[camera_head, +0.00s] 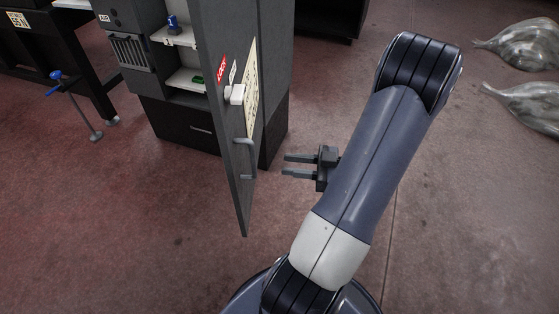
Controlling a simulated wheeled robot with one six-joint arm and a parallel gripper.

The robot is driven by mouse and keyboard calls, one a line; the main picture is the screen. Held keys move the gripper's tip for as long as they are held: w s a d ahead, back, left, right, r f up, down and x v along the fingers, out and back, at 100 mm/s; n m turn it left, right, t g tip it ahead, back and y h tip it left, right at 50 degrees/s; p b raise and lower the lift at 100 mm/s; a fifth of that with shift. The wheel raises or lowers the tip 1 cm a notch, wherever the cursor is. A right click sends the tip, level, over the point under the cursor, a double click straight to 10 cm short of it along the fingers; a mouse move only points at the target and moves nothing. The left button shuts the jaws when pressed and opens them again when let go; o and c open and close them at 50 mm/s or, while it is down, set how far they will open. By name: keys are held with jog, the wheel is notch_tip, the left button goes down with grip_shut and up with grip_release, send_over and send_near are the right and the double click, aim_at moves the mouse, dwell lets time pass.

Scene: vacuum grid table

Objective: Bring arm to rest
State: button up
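My arm stands raised and bent in the right half of the view. My gripper (299,165) shows to the left of the arm, over the floor. Its two dark fingers point left and stand apart, with nothing visible between them. The wrist behind the gripper is partly hidden by my arm link. The gripper is right of the open cabinet door (222,103) and its handle (246,157), with a gap seen between them.
The grey cabinet (185,130) stands open at the upper left, with a blue item (172,23) and a green item (197,80) on its shelves. A dark table (60,50) is at far left. Grey bags (520,45) lie at right. Reddish floor is clear between.

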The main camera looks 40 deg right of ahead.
jog(key=shift+s+d, duration=0.15)
jog(key=shift+s, duration=0.05)
jog(key=b, duration=0.1)
send_over(254, 179)
jog(key=shift+w+d, duration=0.15)
jog(key=shift+w, duration=0.15)
dwell(0.4)
dwell(0.3)
